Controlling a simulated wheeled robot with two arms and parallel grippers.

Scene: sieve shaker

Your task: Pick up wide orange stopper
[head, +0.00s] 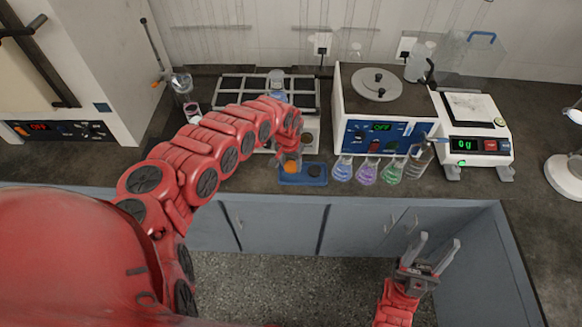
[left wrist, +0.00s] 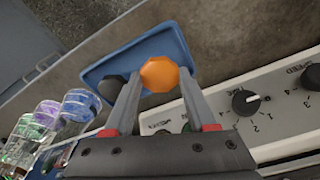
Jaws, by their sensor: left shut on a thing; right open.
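The wide orange stopper (head: 291,167) is at the blue tray (head: 303,180) on the bench. In the left wrist view the orange stopper (left wrist: 159,74) sits between my left fingertips, with the tray (left wrist: 150,45) behind it. My left gripper (head: 290,158) is shut on the stopper; whether it still touches the tray I cannot tell. A dark stopper (head: 315,171) lies on the tray beside it, and it also shows in the left wrist view (left wrist: 110,88). My right gripper (head: 434,255) is open and empty, in front of the cabinets.
Several flasks with coloured liquid (head: 366,172) stand right of the tray. A white device with knobs (left wrist: 255,110) is close beside my left gripper. The bench's front edge is near the tray.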

